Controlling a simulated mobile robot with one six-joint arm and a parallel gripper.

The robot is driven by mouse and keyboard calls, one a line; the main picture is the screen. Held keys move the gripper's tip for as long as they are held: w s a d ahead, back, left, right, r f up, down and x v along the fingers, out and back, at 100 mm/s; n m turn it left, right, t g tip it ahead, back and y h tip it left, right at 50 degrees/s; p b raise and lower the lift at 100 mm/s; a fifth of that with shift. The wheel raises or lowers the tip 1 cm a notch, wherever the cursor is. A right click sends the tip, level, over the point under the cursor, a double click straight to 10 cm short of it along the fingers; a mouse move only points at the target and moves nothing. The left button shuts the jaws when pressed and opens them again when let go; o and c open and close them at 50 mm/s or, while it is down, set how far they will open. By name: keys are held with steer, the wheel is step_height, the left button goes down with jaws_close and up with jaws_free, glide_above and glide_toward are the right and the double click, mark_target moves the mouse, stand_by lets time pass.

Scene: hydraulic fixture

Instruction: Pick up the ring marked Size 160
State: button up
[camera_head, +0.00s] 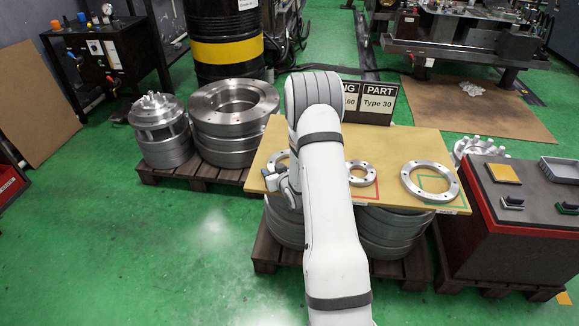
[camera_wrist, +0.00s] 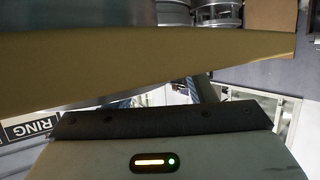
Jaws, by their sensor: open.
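The small middle ring (camera_head: 361,174) is by a red outline, and the larger right ring (camera_head: 430,181) is by a green outline. Ring labels on the board's front edge are too small to read. A sign (camera_head: 351,102), partly covered by my arm, shows "NG" and "60"; "RING" shows in the wrist view (camera_wrist: 35,128).
The tan board (camera_head: 396,150) rests on stacked metal rings on a pallet; its edge crosses the wrist view (camera_wrist: 150,65). A "PART Type 30" sign (camera_head: 379,102) stands behind it. A dark red-trimmed cabinet (camera_head: 520,235) stands right. Green floor (camera_head: 200,260) at front left is clear.

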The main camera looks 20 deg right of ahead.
steer(key=shift+c, duration=0.3)
jaws_close()
stand_by(0.3)
